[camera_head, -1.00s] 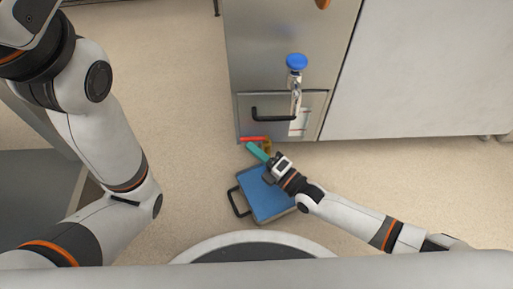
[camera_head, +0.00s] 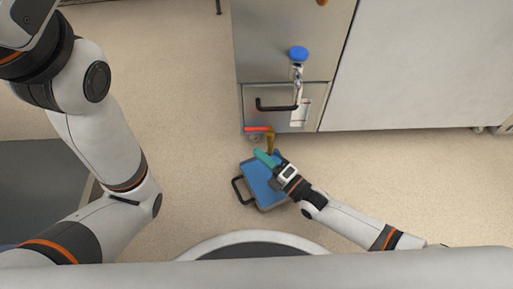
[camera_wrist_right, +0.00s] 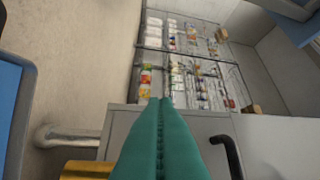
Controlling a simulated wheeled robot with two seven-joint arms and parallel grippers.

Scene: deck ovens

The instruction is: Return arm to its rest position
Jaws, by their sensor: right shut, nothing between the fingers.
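My right gripper (camera_head: 263,157) has teal fingers pressed together with nothing between them. It hangs over the far side of a blue-topped case or tray (camera_head: 260,188), just in front of the steel cabinet. In the right wrist view the shut fingers (camera_wrist_right: 161,140) point toward a grey cabinet front. My left arm (camera_head: 105,145) stands bent along the left side of the head view; its gripper is out of the picture.
The steel cabinet has a black bar handle (camera_head: 275,107), a red bar (camera_head: 258,129) and a brass-coloured part (camera_head: 269,143) low down. A blue-capped item (camera_head: 298,54) is above the handle. A wire shelf of goods (camera_wrist_right: 190,65) shows in the wrist view. Open floor (camera_head: 400,180) lies right.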

